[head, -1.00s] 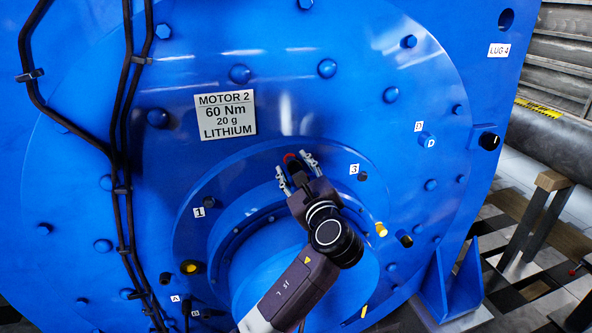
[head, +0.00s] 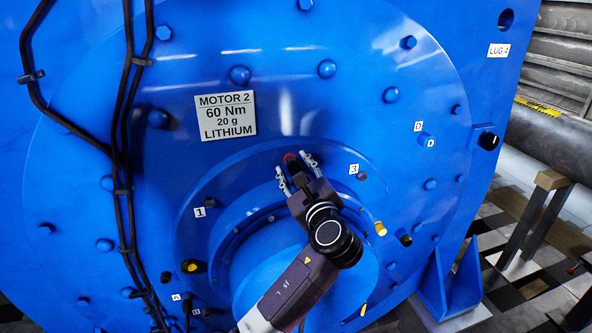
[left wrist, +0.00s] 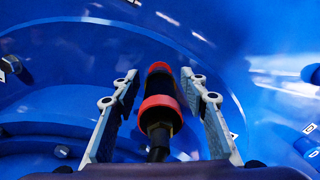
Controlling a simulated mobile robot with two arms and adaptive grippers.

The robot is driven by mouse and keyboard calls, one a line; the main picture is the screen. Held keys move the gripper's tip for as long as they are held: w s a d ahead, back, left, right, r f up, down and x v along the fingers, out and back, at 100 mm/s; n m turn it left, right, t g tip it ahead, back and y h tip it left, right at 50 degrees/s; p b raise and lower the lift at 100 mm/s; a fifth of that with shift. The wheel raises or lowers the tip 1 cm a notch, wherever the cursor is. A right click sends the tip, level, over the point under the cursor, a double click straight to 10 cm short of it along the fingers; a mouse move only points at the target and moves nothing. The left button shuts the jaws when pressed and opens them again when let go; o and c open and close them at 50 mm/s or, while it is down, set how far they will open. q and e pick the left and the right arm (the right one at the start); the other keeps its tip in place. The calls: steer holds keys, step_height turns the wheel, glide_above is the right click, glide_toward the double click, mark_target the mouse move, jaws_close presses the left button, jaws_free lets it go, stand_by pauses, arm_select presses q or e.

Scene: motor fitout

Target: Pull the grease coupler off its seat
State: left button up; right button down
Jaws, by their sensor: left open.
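The grease coupler (left wrist: 159,98) is a black cylinder with red bands at both ends. In the left wrist view it stands between the fingers of my left gripper (left wrist: 160,105), with a visible gap on each side. In the head view my left gripper (head: 296,172) is open at the raised ring of the blue motor (head: 330,110), between labels 1 and 3. Only a red tip of the coupler (head: 289,158) shows there; the gripper hides the rest. How it meets its seat cannot be seen. My right gripper is out of view.
Black cables (head: 123,180) run down the motor's left side. A label plate (head: 226,115) reads MOTOR 2, 60 Nm, 20 g, LITHIUM. Bolts and small yellow and black fittings (head: 380,229) stick out around the face. A wooden-topped stand (head: 552,180) is at the right.

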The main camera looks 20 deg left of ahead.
arm_select(q)
steer(key=shift+p, duration=0.4)
stand_by(0.4)
jaws_close()
stand_by(0.4)
steer(key=shift+d, duration=0.1)
steer(key=shift+p+v, duration=1.15)
steer(key=shift+v, duration=1.8)
